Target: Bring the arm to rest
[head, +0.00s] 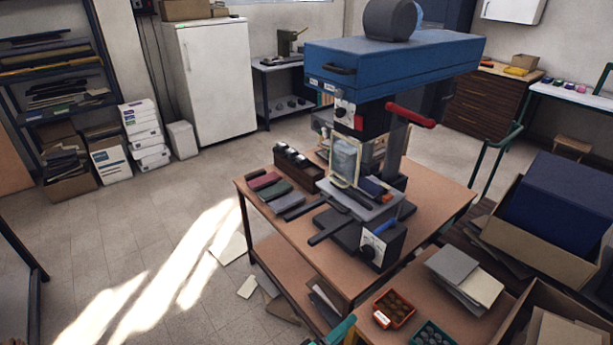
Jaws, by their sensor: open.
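My gripper does not show in the head view, and I cannot make out any of my arm for certain. A blue press (395,60) with a red handle (410,116) stands on a brown-topped table (335,265). A pale framed piece (344,160) is upright at the press, above its grey bed (362,205). Several small covers lie in a row left of the press, among them a dark red one (264,181), a green one (273,191) and a grey one (287,204). Behind them is a dark wooden rack (296,166) with several pale-topped items.
At front right are an orange tray (394,309), a green tray (432,334), stacked boards (458,268) and a cardboard box (540,235) holding a dark blue block. A white fridge (215,80) and dark shelving (50,85) line the back. The floor at left is mostly open.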

